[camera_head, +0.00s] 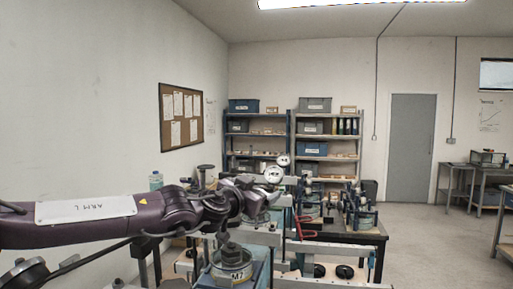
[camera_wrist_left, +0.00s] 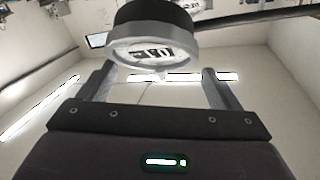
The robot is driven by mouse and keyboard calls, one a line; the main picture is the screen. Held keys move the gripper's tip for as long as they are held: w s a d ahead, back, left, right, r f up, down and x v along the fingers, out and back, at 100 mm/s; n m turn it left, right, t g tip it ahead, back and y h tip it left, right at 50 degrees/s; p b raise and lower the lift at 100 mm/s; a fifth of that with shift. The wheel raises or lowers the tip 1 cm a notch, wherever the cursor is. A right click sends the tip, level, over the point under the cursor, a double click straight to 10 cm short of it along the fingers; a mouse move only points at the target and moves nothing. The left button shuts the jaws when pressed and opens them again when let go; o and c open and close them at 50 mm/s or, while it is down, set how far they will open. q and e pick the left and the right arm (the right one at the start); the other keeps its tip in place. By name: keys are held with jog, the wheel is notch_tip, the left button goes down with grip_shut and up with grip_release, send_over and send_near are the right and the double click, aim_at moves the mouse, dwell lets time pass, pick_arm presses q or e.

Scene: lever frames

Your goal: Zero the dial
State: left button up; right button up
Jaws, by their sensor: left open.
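Two small round white-faced gauges, a lower one (camera_head: 274,174) and an upper one (camera_head: 283,159), stand just beyond my left gripper in the head view. Their readings are too small to make out. My left gripper (camera_head: 262,203) is open, in front of and below them; its fingertips are hard to separate from the rig behind. In the left wrist view, a round grey-rimmed part with a dark top (camera_wrist_left: 152,48) shows at the open fingers (camera_wrist_left: 157,78), apparently beyond them. Its dark marking appears upside down. I cannot tell contact. My right gripper is not seen.
A round metal unit marked M7 (camera_head: 232,268) stands in front, below my left arm. More bench fixtures (camera_head: 360,212) crowd the dark table (camera_head: 365,238) to the right. Shelves (camera_head: 327,150) line the back wall. The floor (camera_head: 425,250) at the right is clear.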

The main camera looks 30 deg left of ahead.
pick_arm(q)
notch_tip(320, 180, up, 17)
jog(key=b, duration=0.3)
